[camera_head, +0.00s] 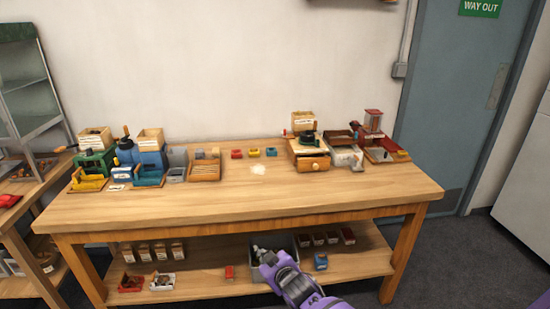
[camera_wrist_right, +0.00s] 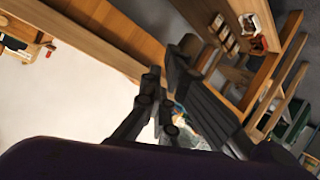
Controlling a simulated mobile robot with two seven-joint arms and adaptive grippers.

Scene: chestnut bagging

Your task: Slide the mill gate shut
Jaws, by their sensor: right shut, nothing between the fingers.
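Several mill-like machines stand on the workbench. A dark red one (camera_head: 373,122) stands at the right end. A blue one (camera_head: 140,155) and a green one (camera_head: 95,160) stand at the left. I cannot tell which one carries the gate, and no gate can be made out. My right gripper (camera_head: 259,252) is shut and empty, in front of the lower shelf and well below the machines. It also shows in the right wrist view (camera_wrist_right: 166,75). My left gripper is not in view.
The workbench top (camera_head: 250,205) is clear along its front. Small red, blue and yellow blocks (camera_head: 254,153) lie at the back. A grey bin (camera_head: 289,245) stands on the lower shelf (camera_head: 205,280), beside small bags and trays. A glass cabinet (camera_head: 25,80) is at the left.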

